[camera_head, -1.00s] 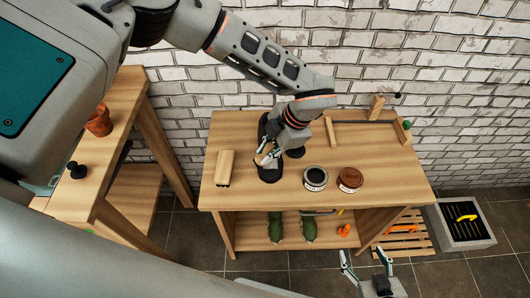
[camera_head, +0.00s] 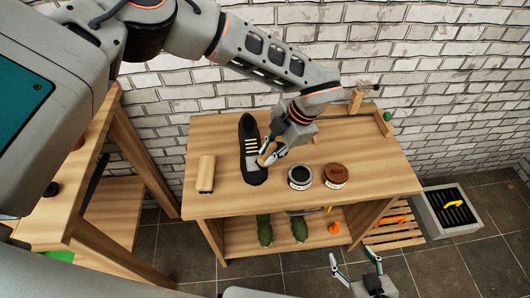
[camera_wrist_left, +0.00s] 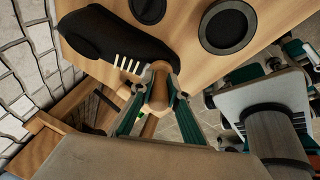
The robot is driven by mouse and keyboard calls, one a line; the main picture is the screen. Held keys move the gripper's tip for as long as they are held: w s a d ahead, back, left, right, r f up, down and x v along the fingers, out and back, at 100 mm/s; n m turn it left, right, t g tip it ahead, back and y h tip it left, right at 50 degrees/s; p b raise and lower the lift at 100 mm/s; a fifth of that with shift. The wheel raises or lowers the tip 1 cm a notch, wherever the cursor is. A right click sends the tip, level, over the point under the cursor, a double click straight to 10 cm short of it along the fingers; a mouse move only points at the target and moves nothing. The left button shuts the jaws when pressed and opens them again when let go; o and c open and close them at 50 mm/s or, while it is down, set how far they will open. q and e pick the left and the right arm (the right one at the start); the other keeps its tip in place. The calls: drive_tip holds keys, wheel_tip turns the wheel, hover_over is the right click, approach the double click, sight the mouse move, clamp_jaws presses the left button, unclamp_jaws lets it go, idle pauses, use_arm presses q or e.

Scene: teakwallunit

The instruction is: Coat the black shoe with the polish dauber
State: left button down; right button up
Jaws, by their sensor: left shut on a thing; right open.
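The black shoe (camera_head: 250,142), with white laces, lies on the wooden bench with its toe toward the front edge. It also shows in the left wrist view (camera_wrist_left: 108,40). My left gripper (camera_head: 268,157) is shut on the wooden handle of the polish dauber (camera_wrist_left: 160,88), just right of the shoe's front part. The dauber's tip is hard to make out, and I cannot tell whether it touches the shoe. An open-looking tin with dark contents (camera_head: 300,175) stands right of the shoe. My right gripper (camera_head: 356,268) is open and empty, low in front of the bench.
A brown-topped tin (camera_head: 335,175) stands beside the dark tin. A wooden block-like brush (camera_head: 206,174) lies left of the shoe. A wooden rack piece (camera_head: 383,122) stands at the back right. Green items (camera_head: 265,230) lie on the lower shelf. The bench's front right is clear.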

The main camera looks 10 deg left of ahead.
use_arm(q)
drive_tip(key=shift+a+r, duration=0.1)
drive_tip(key=shift+s+a+p, duration=0.2)
drive_tip(key=shift+a+p, duration=0.2)
drive_tip(key=shift+a, duration=0.2)
drive_tip(key=shift+s+a+p, duration=0.15)
drive_tip(key=shift+a+p, duration=0.25)
drive_tip(key=shift+a, duration=0.2)
drive_tip(key=shift+s+a, duration=0.15)
drive_tip(key=shift+a, duration=0.2)
drive_tip(key=shift+s+a+p, duration=0.2)
drive_tip(key=shift+a+p, duration=0.3)
drive_tip(key=shift+a, duration=0.1)
drive_tip(key=shift+s+a+p, duration=0.2)
drive_tip(key=shift+a+p, duration=0.15)
drive_tip(key=shift+a, duration=0.55)
drive_tip(key=shift+d, duration=0.1)
